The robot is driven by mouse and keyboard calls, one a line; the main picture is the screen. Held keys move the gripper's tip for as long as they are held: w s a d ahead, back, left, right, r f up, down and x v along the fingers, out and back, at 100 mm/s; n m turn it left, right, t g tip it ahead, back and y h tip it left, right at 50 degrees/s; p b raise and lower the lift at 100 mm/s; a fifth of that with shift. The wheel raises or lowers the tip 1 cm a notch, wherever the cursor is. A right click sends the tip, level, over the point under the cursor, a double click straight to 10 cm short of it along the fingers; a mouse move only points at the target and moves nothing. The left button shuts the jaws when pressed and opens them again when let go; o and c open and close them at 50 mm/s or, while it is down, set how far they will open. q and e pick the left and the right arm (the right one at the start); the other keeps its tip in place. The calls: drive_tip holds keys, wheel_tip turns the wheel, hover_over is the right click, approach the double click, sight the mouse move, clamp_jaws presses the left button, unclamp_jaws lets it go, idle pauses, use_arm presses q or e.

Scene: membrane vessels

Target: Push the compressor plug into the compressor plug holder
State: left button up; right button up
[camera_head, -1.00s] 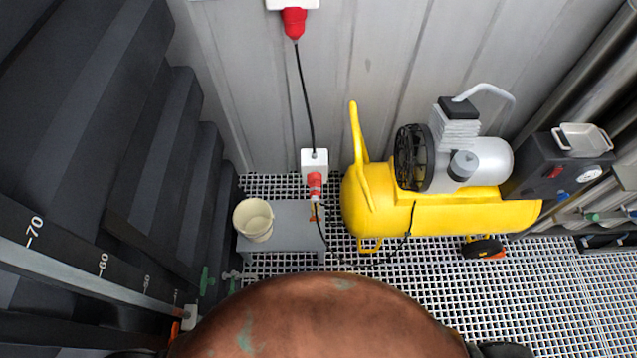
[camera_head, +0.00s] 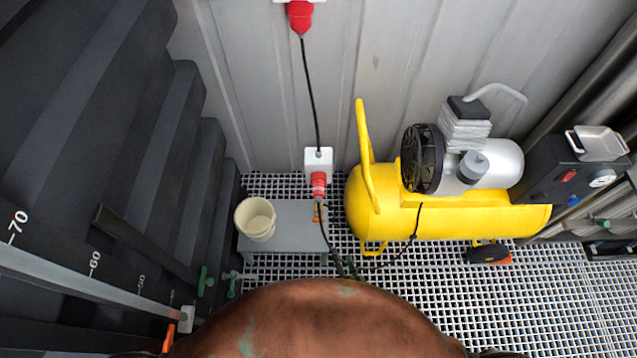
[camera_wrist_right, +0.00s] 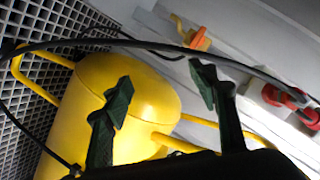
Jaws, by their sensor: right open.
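A red plug (camera_head: 318,183) sits at the underside of a white wall box (camera_head: 318,160), which looks like the plug holder; how deep it sits I cannot tell. The plug also shows in the right wrist view (camera_wrist_right: 285,97). A black cable (camera_head: 326,238) runs from it down to the yellow compressor (camera_head: 470,220). My left gripper is out of view.
A second red plug (camera_head: 300,16) is higher on the wall. Dark ribbed membranes (camera_head: 100,150) fill the left. The grating floor is open at lower right.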

drive_tip(key=w+a+r+m+t+h+b, duration=0.1)
drive_tip(key=w+a+r+m+t, duration=0.2)
drive_tip(key=r, duration=0.4)
drive_tip(key=w+a+r+m+t, duration=0.1)
drive_tip(key=w+a+r+m, duration=0.25)
drive_tip(key=r, duration=0.35)
drive_tip(key=m+h, duration=0.2)
drive_tip(key=m, duration=0.3)
approach(319, 191)
drive_tip(key=w+f, duration=0.1)
drive_tip(key=w+f+b, duration=0.1)
drive_tip(key=shift+a+f+n+t, duration=0.15)
drive_tip(key=shift+f+n+t, duration=0.1)
drive_tip(key=shift+t, duration=0.05)
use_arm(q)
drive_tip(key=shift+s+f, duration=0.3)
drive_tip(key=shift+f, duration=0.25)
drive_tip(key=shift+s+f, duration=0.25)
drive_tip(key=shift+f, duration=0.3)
use_arm(e)
drive_tip(key=shift+w, duration=0.15)
drive_tip(key=shift+w, duration=0.6)
drive_tip(key=w+b, duration=0.1)
drive_tip(key=w, duration=0.4)
drive_tip(key=shift+w, duration=0.35)
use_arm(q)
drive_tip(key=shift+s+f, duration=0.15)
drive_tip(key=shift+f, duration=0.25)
use_arm(e)
drive_tip(key=shift+w, duration=1)
